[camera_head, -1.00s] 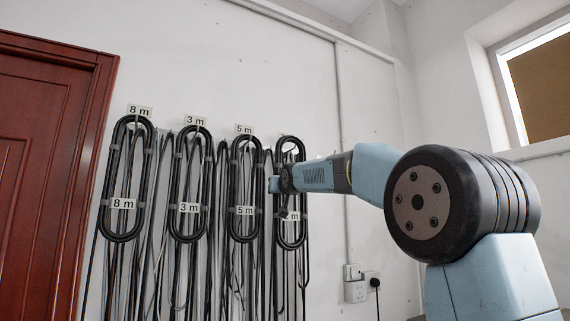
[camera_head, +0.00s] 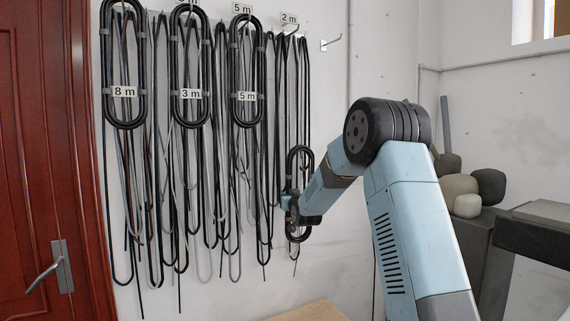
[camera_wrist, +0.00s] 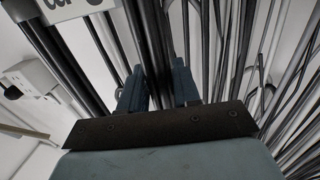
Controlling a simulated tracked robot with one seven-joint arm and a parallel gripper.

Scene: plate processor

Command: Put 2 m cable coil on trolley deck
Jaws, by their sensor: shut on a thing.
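The 2 m cable coil (camera_head: 304,153) is a black upright oval, hanging against the backdrop of the cable wall below the "2 m" sign (camera_head: 289,18). My gripper (camera_head: 291,203) is shut on its lower part; my wrist hides some of the coil. In the wrist view, black strands of the coil (camera_wrist: 152,55) pass between the two blue fingers (camera_wrist: 157,92), and part of a white tag (camera_wrist: 72,8) shows at the top left. A pale brown flat surface (camera_head: 308,312) shows at the bottom edge; I cannot tell whether it is the trolley deck.
The 8 m coil (camera_head: 107,65), 3 m coil (camera_head: 174,65) and 5 m coil (camera_head: 233,65) hang left of mine, with loose cables around them. A red door (camera_head: 45,150) stands left; rounded stones (camera_head: 467,205) lie on a grey block at right.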

